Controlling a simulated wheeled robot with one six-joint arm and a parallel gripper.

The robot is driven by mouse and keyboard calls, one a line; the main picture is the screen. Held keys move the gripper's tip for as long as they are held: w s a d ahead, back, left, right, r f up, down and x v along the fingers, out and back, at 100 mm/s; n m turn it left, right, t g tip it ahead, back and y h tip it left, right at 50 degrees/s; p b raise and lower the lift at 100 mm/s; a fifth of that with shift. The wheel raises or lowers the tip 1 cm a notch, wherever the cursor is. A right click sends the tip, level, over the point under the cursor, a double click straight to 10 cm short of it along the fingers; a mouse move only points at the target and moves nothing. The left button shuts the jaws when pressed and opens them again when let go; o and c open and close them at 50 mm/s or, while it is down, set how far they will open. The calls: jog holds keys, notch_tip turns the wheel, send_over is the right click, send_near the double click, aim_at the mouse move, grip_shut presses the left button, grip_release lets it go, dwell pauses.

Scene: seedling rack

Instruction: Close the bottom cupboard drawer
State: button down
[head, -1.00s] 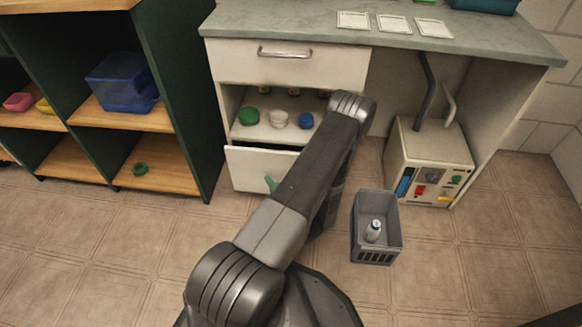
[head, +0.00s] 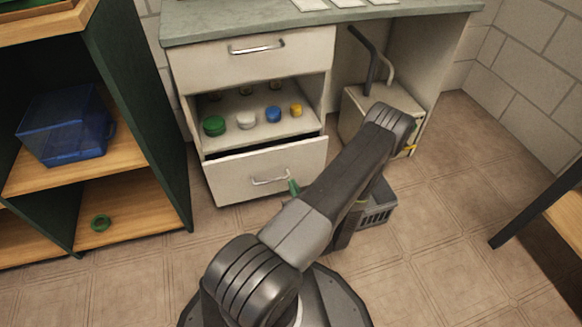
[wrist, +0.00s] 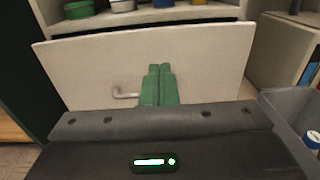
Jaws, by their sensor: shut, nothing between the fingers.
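The bottom cupboard drawer (head: 235,175) has a white front with a metal bar handle (head: 271,180). It stands partly open, with a dark gap above its front. In the wrist view the drawer front (wrist: 90,70) spans the picture, and its handle (wrist: 127,95) shows just left of my fingers. My gripper (head: 294,187) has green fingers, shut and empty. They point at the drawer front, right of the handle in the head view. In the wrist view my gripper (wrist: 158,72) overlaps the front; I cannot tell whether it touches.
The upper drawer (head: 255,58) is shut. An open shelf (head: 270,128) between the drawers holds several coloured jars. A grey crate (head: 376,208) stands on the floor to the right, partly behind my arm. A dark green shelf unit (head: 150,120) stands left.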

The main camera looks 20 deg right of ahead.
aim_at(280, 151)
jog(key=w+b, duration=0.1)
jog(key=w, duration=0.3)
jog(key=w+b, duration=0.1)
jog(key=w, duration=0.4)
jog(key=w+b, duration=0.2)
jog(key=w, duration=0.2)
jog(key=shift+w+a, duration=0.25)
jog(key=shift+a, duration=0.05)
jog(key=shift+w, duration=0.15)
